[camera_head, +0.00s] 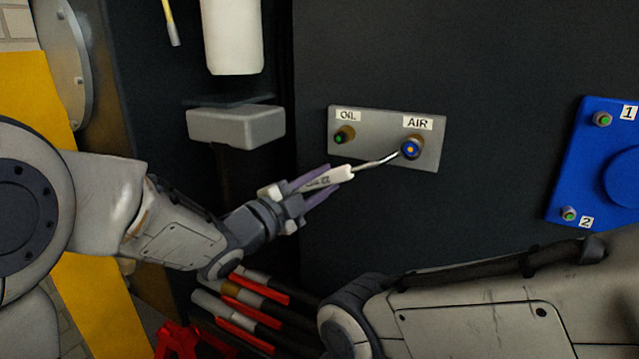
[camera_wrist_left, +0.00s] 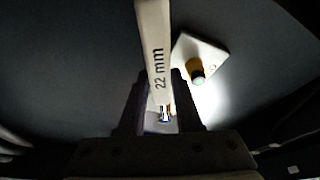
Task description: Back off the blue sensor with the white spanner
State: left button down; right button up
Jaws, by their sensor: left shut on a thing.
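The blue sensor (camera_head: 410,148) has an orange centre and sits in a brass fitting under the AIR label on a grey plate. My left gripper (camera_head: 312,184) is shut on the white handle of the spanner (camera_head: 338,176), left of and below the sensor. The spanner's metal shank runs up to the right and its head meets the sensor's left side; I cannot tell how fully it seats. In the left wrist view the spanner handle (camera_wrist_left: 155,45) reads 22 mm between the fingers (camera_wrist_left: 161,110). My right gripper is not in view; only that arm shows.
A green-centred sensor (camera_head: 342,137) sits under the OIL label on the same plate (camera_head: 375,118). A blue panel (camera_head: 590,140) with ports 1 and 2 is at right. A grey box (camera_head: 235,128) stands out at left. Red-marked grey tools (camera_head: 250,300) lie below my left arm.

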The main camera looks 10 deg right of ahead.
pick_arm(q)
jog(key=shift+s+d+f+n+b, duration=0.25)
jog(key=shift+d+f+n+b, duration=0.1)
jog(key=shift+f+n+b, duration=0.4)
jog(key=f+n+b, duration=0.1)
jog(key=s+d+f+n+t+b, duration=0.1)
jog(key=b, duration=0.1)
jog(key=shift+d+f+n, duration=0.1)
jog(key=shift+d+n, duration=0.15)
jog(key=shift+d, duration=0.05)
jog(key=shift+f+b, duration=0.1)
jog(key=shift+b, duration=0.25)
jog(key=shift+s+d+f+n+t+b, duration=0.35)
jog(key=shift+d+f+n+b, duration=0.15)
jog(key=shift+n+b, duration=0.2)
jog(key=shift+s+d+f+n+t+b, duration=0.3)
jog(key=shift+d+f+n+b, duration=0.25)
jog(key=shift+b, duration=0.25)
jog(key=shift+a+r, duration=0.1)
jog(key=shift+r, duration=0.05)
